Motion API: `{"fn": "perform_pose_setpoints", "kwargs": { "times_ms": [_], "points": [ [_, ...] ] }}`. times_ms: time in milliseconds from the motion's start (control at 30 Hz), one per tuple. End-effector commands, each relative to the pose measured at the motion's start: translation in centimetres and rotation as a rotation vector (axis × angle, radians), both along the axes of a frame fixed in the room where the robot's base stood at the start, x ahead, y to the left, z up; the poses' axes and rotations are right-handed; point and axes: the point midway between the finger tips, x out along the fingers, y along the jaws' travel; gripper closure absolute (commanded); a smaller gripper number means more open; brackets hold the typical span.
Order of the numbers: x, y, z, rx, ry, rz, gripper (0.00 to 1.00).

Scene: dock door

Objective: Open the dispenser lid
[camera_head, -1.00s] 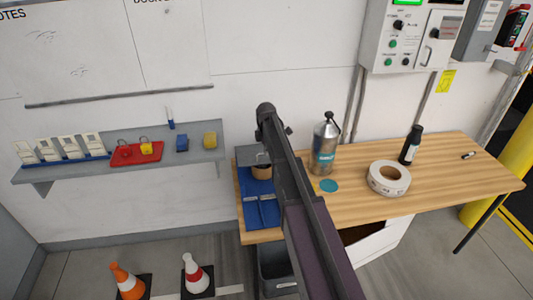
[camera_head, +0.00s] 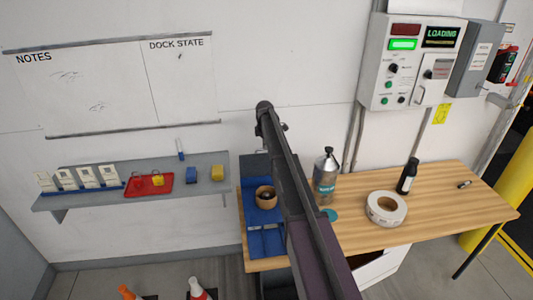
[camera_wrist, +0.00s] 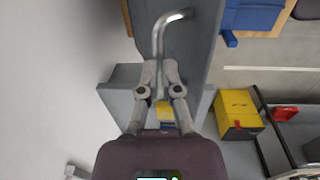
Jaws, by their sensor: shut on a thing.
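The dispenser appears to be the blue unit (camera_head: 266,240) on the left end of the table. In the wrist view, a curved metal handle (camera_wrist: 158,38) lies against the grey lid panel (camera_wrist: 196,45). My gripper (camera_wrist: 160,68) is closed around the handle's straight part. In the head view my arm hides my gripper and the handle. A blue part of the dispenser (camera_wrist: 252,16) shows at the top of the wrist view.
A silver canister (camera_head: 325,180), a white tape roll (camera_head: 386,208) and a black bottle (camera_head: 408,177) stand on the wooden table (camera_head: 455,205). A grey wall shelf (camera_head: 110,198) with small items is to the left.

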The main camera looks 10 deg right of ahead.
Motion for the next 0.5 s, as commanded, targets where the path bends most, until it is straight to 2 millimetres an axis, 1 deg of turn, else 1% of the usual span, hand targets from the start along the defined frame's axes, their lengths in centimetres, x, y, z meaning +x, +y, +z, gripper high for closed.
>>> {"fn": "perform_pose_setpoints", "kwargs": {
  "times_ms": [33, 200, 333, 500],
  "points": [
    [2.2, 0.0, 0.3, 0.003, -0.012, -0.001, 1.00],
    [5.0, -0.3, 0.7, 0.003, -0.011, -0.001, 1.00],
    [6.4, -0.5, 0.7, 0.003, -0.011, -0.001, 1.00],
    [7.3, -0.6, 0.7, 0.003, -0.010, 0.000, 1.00]
  ]
}}
